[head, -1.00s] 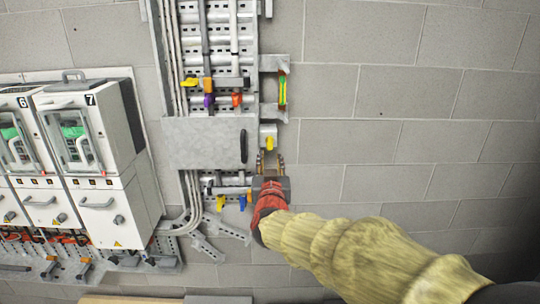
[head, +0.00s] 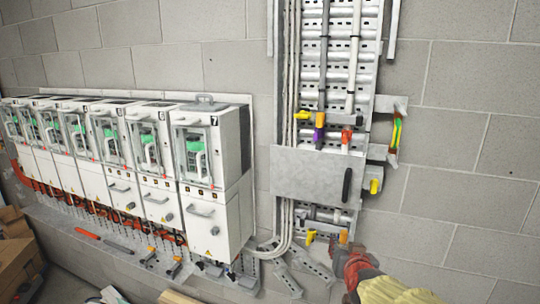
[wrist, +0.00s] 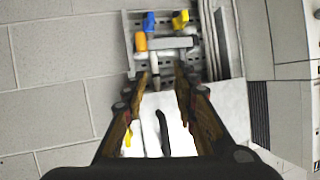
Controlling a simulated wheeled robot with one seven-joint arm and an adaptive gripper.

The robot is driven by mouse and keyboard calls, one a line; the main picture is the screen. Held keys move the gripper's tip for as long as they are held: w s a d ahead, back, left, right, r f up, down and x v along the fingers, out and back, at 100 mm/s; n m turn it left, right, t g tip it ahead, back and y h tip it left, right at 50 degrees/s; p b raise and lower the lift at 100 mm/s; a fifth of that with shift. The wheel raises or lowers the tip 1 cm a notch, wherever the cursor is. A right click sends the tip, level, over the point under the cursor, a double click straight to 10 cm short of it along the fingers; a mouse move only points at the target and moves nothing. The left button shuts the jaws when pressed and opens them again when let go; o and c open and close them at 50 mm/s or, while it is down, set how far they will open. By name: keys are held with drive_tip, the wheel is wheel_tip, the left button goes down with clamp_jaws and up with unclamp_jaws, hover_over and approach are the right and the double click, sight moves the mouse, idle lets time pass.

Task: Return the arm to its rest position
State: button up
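My gripper (head: 345,248) is at the lower right in the head view, at the end of my arm in its red and yellow cover. It is in front of the lower end of the wall panel, below the grey cover plate (head: 312,174) with the black handle. In the wrist view my gripper (wrist: 161,78) shows two fingers spread apart with nothing held between them. Beyond them are the pale cover plate (wrist: 170,112) and blue, yellow and orange clips (wrist: 181,19). The rest of my arm runs out of the head view.
A row of white drive units (head: 212,145) stands left of the panel, with a tool ledge (head: 150,262) below. A yellow knob (head: 375,186) and a green-yellow strap (head: 396,133) are at the panel's right. The block wall (head: 460,150) farther right is bare. Cardboard boxes (head: 20,250) sit lower left.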

drive_tip(key=s+f+n+g+b, duration=0.1)
drive_tip(key=s+f+g+b, duration=0.1)
drive_tip(key=s+f+b, duration=0.5)
drive_tip(key=s+a+f+n+g+y+b, duration=0.1)
drive_tip(key=s+f+g+b, duration=0.2)
drive_tip(key=s+f+b, duration=0.4)
drive_tip(key=s+a+f+g+b, duration=0.1)
drive_tip(key=s+f+b, duration=0.6)
drive_tip(key=s, duration=1.1)
wheel_tip(320, 180, down, 3)
drive_tip(key=shift+s+a+r+n+g+y, duration=0.2)
drive_tip(key=shift+a+n+g+y, duration=0.15)
drive_tip(key=shift+g, duration=0.45)
drive_tip(key=shift+d, duration=0.1)
